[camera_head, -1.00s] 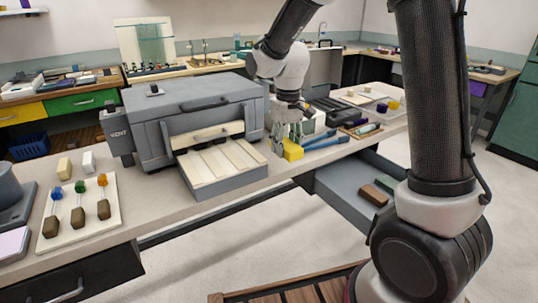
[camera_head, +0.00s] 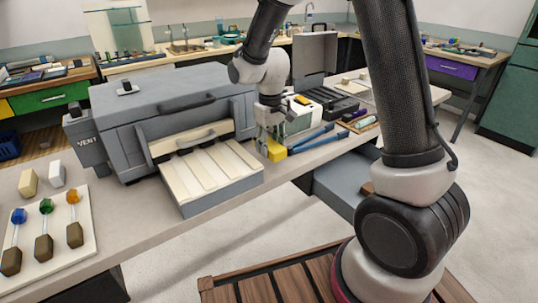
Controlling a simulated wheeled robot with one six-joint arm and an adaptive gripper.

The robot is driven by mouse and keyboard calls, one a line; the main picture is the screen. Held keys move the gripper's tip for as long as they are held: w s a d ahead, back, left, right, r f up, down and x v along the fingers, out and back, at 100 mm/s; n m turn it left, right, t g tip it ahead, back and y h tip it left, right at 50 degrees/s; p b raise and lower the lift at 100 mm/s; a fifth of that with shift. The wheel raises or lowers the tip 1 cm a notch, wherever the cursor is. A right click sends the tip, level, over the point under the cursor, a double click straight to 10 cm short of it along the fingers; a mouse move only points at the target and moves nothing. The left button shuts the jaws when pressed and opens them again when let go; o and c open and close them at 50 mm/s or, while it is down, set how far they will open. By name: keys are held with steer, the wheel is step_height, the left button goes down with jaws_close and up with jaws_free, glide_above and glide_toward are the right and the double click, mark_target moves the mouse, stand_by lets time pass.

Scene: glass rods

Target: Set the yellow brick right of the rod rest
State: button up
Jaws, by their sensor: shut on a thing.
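The yellow brick (camera_head: 277,150) is low at the bench's front edge, just right of the furnace's pale slatted shelf. My gripper (camera_head: 268,138) is above it with its fingers down around it, shut on it. I cannot tell whether the brick touches the bench. Which thing is the rod rest is not certain: a wooden holder with rods (camera_head: 366,124) lies farther right, partly hidden by my arm, and a white board (camera_head: 78,246) with three colour-tipped rods lies at the left.
The grey furnace (camera_head: 170,110) stands left of my gripper, its slatted shelf (camera_head: 208,170) jutting forward. Blue-handled tools (camera_head: 312,137) lie close right of the brick. An open drawer (camera_head: 335,190) juts out below the bench. Two pale blocks (camera_head: 28,182) stand at the left.

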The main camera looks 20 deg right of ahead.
mark_target(270, 163)
steer(key=shift+f, duration=1.95)
steer(key=shift+f, duration=0.15)
steer(key=o, duration=1.1)
steer(key=shift+o, duration=0.2)
step_height(270, 163, up, 12)
steer(key=shift+s+r, duration=0.1)
steer(key=shift+r, duration=0.15)
steer(key=s+d+r+m+t, duration=0.2)
steer(key=s+d+r, duration=0.8)
steer(key=s, duration=0.2)
steer(key=s+d+r+m+t, duration=0.1)
steer(key=s+d, duration=0.3)
steer(key=s, duration=0.8)
steer(key=shift+s+r+m+t, duration=0.2)
steer(key=shift+r+m+t, duration=0.1)
steer(key=shift+t, duration=0.3)
